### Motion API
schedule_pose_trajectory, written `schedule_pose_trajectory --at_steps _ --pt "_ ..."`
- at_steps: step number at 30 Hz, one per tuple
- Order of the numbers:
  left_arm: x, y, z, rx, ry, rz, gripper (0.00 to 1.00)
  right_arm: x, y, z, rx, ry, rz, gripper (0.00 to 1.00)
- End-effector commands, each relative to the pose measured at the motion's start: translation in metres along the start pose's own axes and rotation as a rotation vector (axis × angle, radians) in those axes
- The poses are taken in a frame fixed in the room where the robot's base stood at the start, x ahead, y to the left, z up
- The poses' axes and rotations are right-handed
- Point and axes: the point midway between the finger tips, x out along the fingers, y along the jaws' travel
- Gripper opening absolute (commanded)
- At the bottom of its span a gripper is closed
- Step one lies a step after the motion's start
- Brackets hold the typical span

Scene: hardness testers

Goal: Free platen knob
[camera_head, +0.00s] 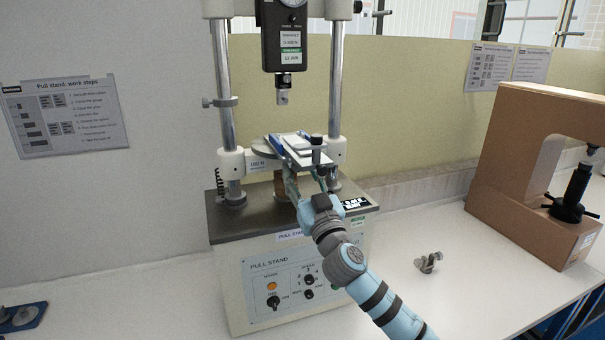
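The pull stand (232,262) stands mid-picture with two upright posts. A round grey platen (266,147) shows low between the posts, partly behind a blue and white piece (296,150). A small dark-topped knob (316,141) stands upright at the right end of that piece; I cannot tell if it is the platen knob. My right gripper (306,178) is just below the blue and white piece, with its fingers pointing up. Whether the fingers touch or hold anything is unclear at this size. My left gripper is not in view.
The force gauge (284,38) with its hook hangs above the platen. A small grey clamp-like part (429,262) lies on the bench right of the stand. A brown C-shaped tester (510,165) stands at the right. A blue tray (22,318) is at lower left.

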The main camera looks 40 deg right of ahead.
Motion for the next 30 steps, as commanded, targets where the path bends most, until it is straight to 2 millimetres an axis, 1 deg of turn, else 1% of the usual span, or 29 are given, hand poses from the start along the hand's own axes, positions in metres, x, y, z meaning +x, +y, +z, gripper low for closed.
schedule_pose_trajectory --at_steps 1,6,7,9,14,20,26,30 --pt "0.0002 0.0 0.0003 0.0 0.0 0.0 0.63 -0.0002 0.0001 0.0001 0.0 0.0 0.0 0.31" --pt "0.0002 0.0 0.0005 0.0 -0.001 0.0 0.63 -0.0003 0.0002 0.0002 0.0 0.0 0.0 0.03" --pt "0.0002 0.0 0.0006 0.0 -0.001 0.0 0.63 -0.0003 0.0001 0.0002 0.0 0.0 0.0 0.0" --pt "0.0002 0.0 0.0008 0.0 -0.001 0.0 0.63 0.0005 0.0035 0.0009 -0.002 -0.001 0.0 0.0" --pt "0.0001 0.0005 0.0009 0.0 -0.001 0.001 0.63 -0.0002 0.001 0.0002 -0.008 0.0 -0.002 0.0" --pt "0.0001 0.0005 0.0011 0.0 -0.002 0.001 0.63 -0.0005 0.0015 0.0002 -0.055 -0.001 -0.021 0.0" --pt "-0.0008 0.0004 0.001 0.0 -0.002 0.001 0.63 -0.0003 0.0026 -0.0003 -0.164 -0.001 -0.066 0.0" --pt "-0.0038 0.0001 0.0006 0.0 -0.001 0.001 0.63 0.0 0.0035 -0.0007 -0.272 -0.002 -0.111 0.0"
